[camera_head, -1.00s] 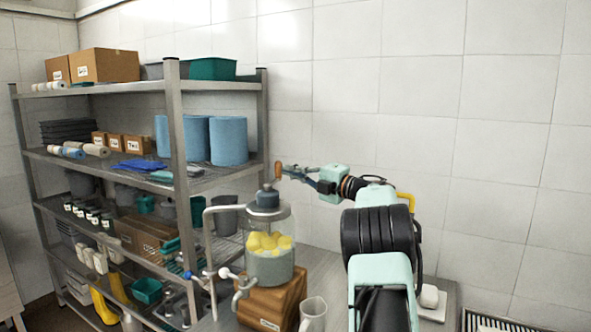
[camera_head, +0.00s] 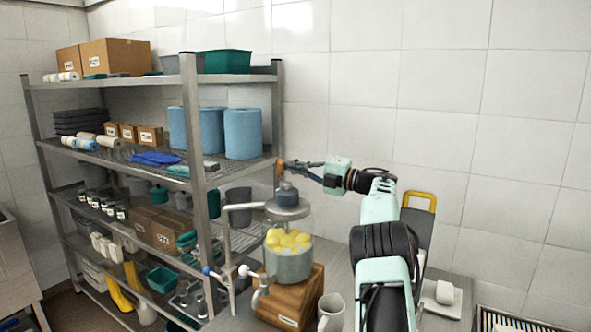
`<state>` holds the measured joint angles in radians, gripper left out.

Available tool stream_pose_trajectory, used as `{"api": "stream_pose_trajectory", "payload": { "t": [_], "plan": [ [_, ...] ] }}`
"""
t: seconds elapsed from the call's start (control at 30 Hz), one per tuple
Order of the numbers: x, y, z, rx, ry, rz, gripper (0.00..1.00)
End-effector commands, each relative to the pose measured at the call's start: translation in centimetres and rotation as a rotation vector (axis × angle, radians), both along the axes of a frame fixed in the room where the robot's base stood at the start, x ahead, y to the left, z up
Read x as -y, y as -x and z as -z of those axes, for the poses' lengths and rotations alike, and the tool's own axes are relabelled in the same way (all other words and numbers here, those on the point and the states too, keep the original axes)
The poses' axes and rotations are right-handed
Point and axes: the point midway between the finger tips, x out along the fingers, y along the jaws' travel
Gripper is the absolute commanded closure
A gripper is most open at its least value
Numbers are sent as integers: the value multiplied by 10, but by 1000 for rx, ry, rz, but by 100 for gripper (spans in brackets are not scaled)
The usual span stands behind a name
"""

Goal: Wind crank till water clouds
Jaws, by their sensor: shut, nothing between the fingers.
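A clear jar (camera_head: 290,262) with a grey lid stands on a wooden block (camera_head: 291,300). Pale yellow lumps (camera_head: 287,239) sit in the upper part of the jar, above greyish, hazy water (camera_head: 290,267). On the lid is a dark hub (camera_head: 287,191), and the crank's upright orange-brown handle (camera_head: 280,171) rises just left of it. My gripper (camera_head: 291,166) reaches in from the right at the handle's height, its fingers shut with their tips right beside the handle. I cannot tell whether they touch it. The crank's arm is mostly hidden.
A bent grey pipe (camera_head: 231,225) stands left of the jar. A pale jug (camera_head: 331,312) is in front on the right. A loaded metal shelf rack (camera_head: 199,205) stands close on the left.

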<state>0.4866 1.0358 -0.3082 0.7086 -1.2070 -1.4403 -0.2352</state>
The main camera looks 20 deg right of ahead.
Motion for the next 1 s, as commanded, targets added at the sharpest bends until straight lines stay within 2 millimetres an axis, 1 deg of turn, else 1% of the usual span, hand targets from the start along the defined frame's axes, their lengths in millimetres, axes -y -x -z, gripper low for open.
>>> {"api": "stream_pose_trajectory", "payload": {
  "t": [0.33,0.57,1.0],
  "plan": [
    [-8,-9,-6,-1,1,-64,100],
    [-13,-8,-3,-1,1,-108,100],
    [-16,-6,-1,0,0,-134,100]
  ]
}}
